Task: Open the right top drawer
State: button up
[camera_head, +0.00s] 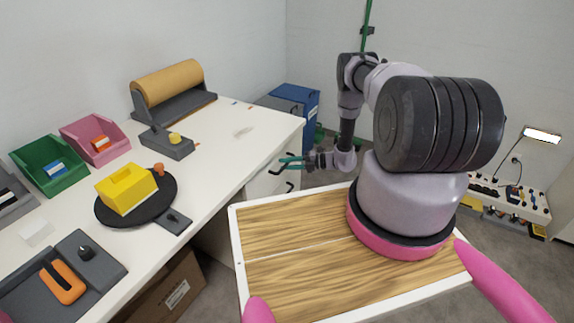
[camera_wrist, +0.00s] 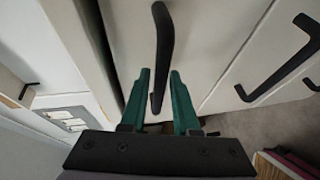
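The white drawer unit (camera_head: 262,187) stands under the right end of the desk. The wrist view shows a white drawer front (camera_wrist: 205,45) with a black bar handle (camera_wrist: 163,40). My gripper (camera_head: 284,161) is at the drawer unit's upper handle. In the wrist view, the green fingers of my gripper (camera_wrist: 160,76) are apart, one on each side of the handle's near end. Narrow gaps seem to show between fingers and handle; I cannot tell whether either touches. The drawer looks shut, though my arm partly hides it in the head view.
Another black handle (camera_wrist: 283,72) is on the neighbouring front. The white desk (camera_head: 225,135) carries bins, a paper roll (camera_head: 168,86) and a yellow block (camera_head: 126,189). A cardboard box (camera_head: 172,290) is under the desk. Blue cabinets (camera_head: 300,100) stand behind it.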

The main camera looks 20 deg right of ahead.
grip_shut()
dwell(1.4)
